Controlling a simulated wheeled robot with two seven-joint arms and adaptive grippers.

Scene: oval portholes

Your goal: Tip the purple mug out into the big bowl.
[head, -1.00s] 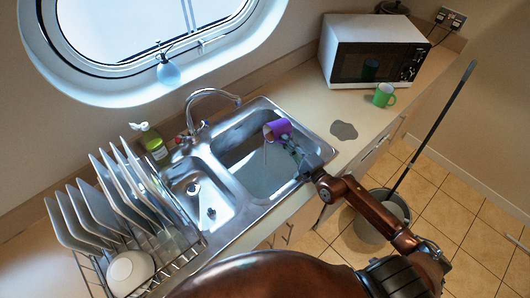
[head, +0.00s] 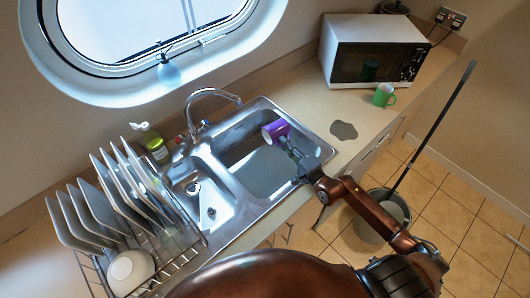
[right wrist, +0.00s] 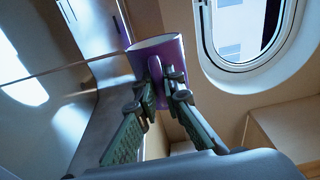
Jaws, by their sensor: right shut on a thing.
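The purple mug (head: 276,130) is over the large bowl of the sink (head: 258,178), near its back right. It is tilted, its pale mouth towards the left. My right gripper (head: 290,147) is shut on the mug's handle. The right wrist view also shows the mug (right wrist: 157,58), with both fingers of the gripper (right wrist: 160,85) at the handle and a pale rim at the top. No stream shows from the mug. What is left inside is hidden. The left gripper is not in view.
The small sink bowl (head: 207,200) and tap (head: 212,95) are left of the large bowl. A dish rack (head: 180,262) holds plates and a white bowl (head: 131,270). A green mug (head: 384,95) stands before the microwave (head: 372,50). A grey patch (head: 343,130) lies on the counter.

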